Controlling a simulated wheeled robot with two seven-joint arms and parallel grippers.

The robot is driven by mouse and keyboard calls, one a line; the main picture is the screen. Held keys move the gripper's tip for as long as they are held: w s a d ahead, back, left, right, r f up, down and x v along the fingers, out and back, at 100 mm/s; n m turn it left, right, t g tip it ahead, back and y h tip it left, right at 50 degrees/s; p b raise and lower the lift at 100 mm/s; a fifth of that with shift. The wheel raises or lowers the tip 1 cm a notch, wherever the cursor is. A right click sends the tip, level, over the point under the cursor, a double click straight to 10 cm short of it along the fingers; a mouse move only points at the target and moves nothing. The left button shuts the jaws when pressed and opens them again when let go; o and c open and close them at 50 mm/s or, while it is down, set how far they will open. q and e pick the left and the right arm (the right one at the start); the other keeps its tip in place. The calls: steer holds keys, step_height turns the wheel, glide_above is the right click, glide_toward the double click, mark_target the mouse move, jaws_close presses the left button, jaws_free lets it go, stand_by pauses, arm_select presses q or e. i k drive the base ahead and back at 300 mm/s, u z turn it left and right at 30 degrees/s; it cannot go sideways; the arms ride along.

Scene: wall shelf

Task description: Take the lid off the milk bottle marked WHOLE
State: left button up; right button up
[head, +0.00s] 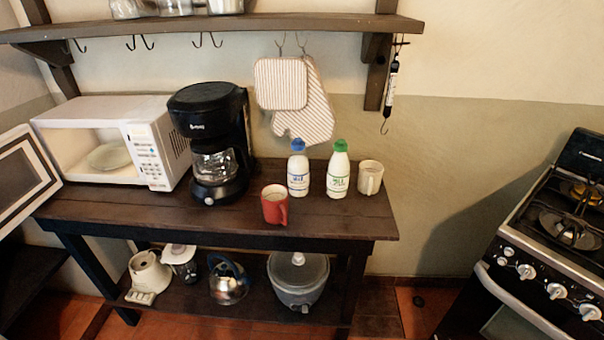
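Two white milk bottles stand upright side by side on the dark wooden table (130,217). The left bottle (298,177) has a blue lid (298,145) and blue print on its label. The right bottle (338,178) has a green lid (340,145) and green print. Both lids are on. The label words are too small to read, so I cannot tell which bottle is marked WHOLE. Neither of my grippers is in view.
A red mug (274,205) stands in front of the blue-lidded bottle, and a cream mug (370,177) is right of the green-lidded one. A coffee maker (206,105) and open microwave (145,140) stand left. A wall shelf (290,22) hangs above; a stove (560,250) is right.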

mark_target(297, 145)
steer(key=z, duration=0.65)
steer(key=k, duration=0.8)
steer(key=z, duration=0.85)
steer(key=k, duration=0.5)
steer(key=z, duration=0.65)
steer(key=i, duration=1.35)
steer(key=u, duration=0.55)
steer(key=i, duration=0.85)
steer(key=u, duration=1.35)
steer(key=i, duration=0.6)
steer(key=u, duration=0.55)
